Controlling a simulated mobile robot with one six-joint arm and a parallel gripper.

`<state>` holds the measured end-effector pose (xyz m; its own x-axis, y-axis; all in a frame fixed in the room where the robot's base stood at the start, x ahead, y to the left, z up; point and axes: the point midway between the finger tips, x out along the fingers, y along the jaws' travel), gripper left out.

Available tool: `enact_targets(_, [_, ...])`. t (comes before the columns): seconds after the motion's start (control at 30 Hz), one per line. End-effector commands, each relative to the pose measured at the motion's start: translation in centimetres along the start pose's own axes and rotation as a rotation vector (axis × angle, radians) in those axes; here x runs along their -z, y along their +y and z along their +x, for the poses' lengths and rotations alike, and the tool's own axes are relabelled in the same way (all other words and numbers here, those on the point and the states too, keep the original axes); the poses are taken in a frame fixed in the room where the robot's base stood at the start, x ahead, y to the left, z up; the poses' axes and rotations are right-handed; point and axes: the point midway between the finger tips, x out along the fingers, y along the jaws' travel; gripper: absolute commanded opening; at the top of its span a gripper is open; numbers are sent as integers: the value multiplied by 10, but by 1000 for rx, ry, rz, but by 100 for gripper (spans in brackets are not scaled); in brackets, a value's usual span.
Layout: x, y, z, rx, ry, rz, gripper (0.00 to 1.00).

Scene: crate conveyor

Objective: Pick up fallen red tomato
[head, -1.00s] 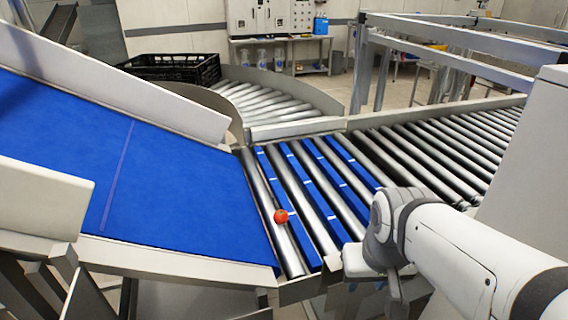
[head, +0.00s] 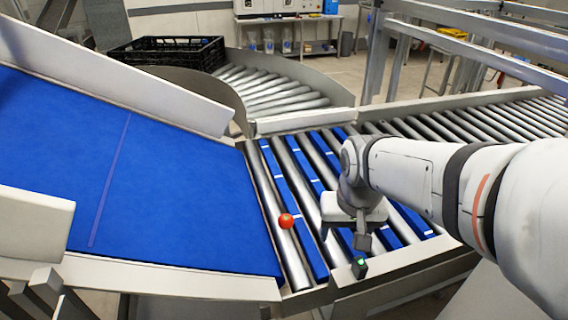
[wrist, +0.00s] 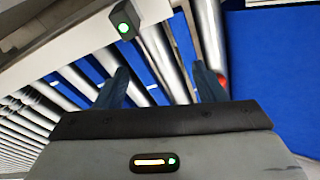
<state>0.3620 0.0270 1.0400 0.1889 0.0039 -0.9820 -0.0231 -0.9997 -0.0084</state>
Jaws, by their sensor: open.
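The red tomato (head: 287,221) rests on the rollers beside the edge of the blue belt in the head view. In the wrist view a red sliver of the tomato (wrist: 222,82) shows just outside the right finger, which partly hides it. My gripper (head: 362,238) is over the rollers, to the right of the tomato and apart from it. In the wrist view my gripper (wrist: 163,84) has its two fingers spread wide with nothing between them.
The blue belt (head: 165,190) slopes down to the rollers. A small black sensor with a green light (head: 359,268) stands at the near conveyor edge, below my gripper. A black crate (head: 165,53) sits at the back left. The rollers around the tomato are clear.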

Motion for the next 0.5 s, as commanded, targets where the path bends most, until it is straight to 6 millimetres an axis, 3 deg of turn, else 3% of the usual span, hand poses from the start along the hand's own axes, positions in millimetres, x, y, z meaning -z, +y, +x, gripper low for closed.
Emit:
enact_targets(0.03, [19, -13, -1, -1, -18, 2, 63])
enact_targets(0.2, [69, -60, 15, -8, -47, 39, 63])
enact_targets(0.4, [101, -104, 37, -18, -65, 69, 63])
enact_targets(0.5, [107, -114, 44, -21, -68, 78, 63])
